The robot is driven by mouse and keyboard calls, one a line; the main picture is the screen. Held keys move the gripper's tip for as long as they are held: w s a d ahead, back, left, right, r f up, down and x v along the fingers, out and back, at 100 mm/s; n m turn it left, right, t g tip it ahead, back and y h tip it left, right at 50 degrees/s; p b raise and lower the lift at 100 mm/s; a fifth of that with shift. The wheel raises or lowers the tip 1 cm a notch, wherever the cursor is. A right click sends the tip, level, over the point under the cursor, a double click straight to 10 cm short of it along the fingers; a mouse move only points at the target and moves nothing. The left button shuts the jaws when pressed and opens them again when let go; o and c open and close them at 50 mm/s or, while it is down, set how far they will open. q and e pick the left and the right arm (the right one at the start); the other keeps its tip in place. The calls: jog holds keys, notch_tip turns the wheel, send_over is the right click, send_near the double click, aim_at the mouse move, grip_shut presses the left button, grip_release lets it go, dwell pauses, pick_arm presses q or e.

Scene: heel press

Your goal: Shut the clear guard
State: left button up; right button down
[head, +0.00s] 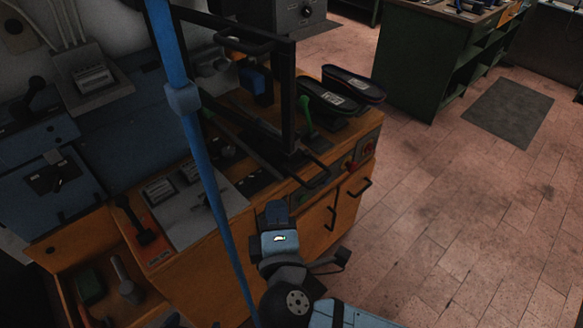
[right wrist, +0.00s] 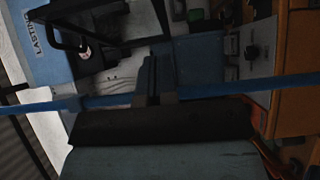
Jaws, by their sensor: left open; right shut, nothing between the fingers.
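The clear guard (head: 291,95) shows in the head view as a black frame with a see-through middle. My left gripper is not clearly visible in either view.
The blue pole (head: 205,155) runs down the head view beside my right gripper. Two dark shoe-shaped pieces (head: 352,84) sit on the bench right of the guard. A green lever (head: 306,115) and a dark bar (head: 312,180) are near the bench front. Tiled floor on the right is open.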

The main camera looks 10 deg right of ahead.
jog(key=w, duration=0.1)
jog(key=p, duration=0.2)
send_near(284, 150)
jog(key=w+a, duration=0.3)
jog(key=w, duration=0.1)
jog(key=shift+w+d+p, duration=0.5)
jog(key=shift+w+d, duration=0.75)
jog(key=shift+d, duration=0.3)
